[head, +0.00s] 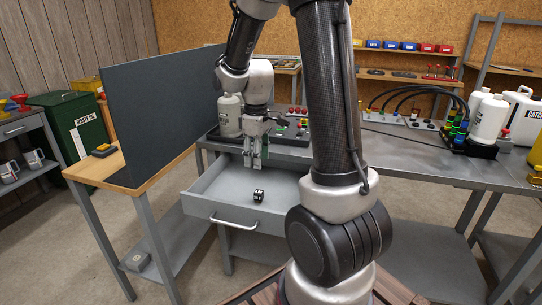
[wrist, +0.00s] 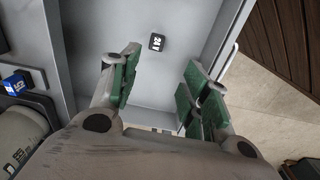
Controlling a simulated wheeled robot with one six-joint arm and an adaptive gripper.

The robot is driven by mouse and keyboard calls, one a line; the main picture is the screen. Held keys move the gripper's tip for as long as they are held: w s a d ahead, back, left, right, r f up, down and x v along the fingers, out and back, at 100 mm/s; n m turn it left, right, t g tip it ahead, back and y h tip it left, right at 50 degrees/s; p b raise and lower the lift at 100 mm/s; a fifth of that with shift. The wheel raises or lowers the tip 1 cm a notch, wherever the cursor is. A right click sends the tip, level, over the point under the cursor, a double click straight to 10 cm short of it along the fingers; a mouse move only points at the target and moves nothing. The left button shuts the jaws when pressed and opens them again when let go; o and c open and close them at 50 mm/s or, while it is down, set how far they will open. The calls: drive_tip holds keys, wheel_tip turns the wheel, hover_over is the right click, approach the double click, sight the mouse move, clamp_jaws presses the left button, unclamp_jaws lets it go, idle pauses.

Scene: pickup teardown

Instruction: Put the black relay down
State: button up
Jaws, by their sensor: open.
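The black relay (head: 258,196) lies in the open grey drawer (head: 222,191), on its floor near the front. It is a small black block with white markings. In the wrist view the relay (wrist: 157,42) lies on the bare drawer floor beyond the fingertips, apart from them. My gripper (head: 253,161) hangs over the back part of the drawer, pointing down. In the wrist view my gripper (wrist: 158,75) is open, with its green-padded fingers spread and nothing between them.
The drawer's front with a handle (head: 233,222) is pulled out below the grey workbench (head: 400,149). A dark upright panel (head: 165,110) stands at the left on a wooden-topped table. Bottles, cables and a white canister (head: 522,110) stand on the right. The rest of the drawer floor looks clear.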

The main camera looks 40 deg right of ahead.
drive_tip(key=s+a+r+m+t, duration=0.1)
drive_tip(key=s+r+m+t, duration=0.1)
drive_tip(key=s+r, duration=0.5)
drive_tip(key=s+a+r+m+t, duration=0.1)
drive_tip(key=s+r+m, duration=0.4)
drive_tip(key=s, duration=0.8)
wheel_tip(320, 180, up, 3)
drive_tip(key=shift+a+f+t, duration=0.2)
drive_tip(key=shift+a+t, duration=0.2)
drive_tip(key=shift+a, duration=0.35)
drive_tip(key=shift+w, duration=0.1)
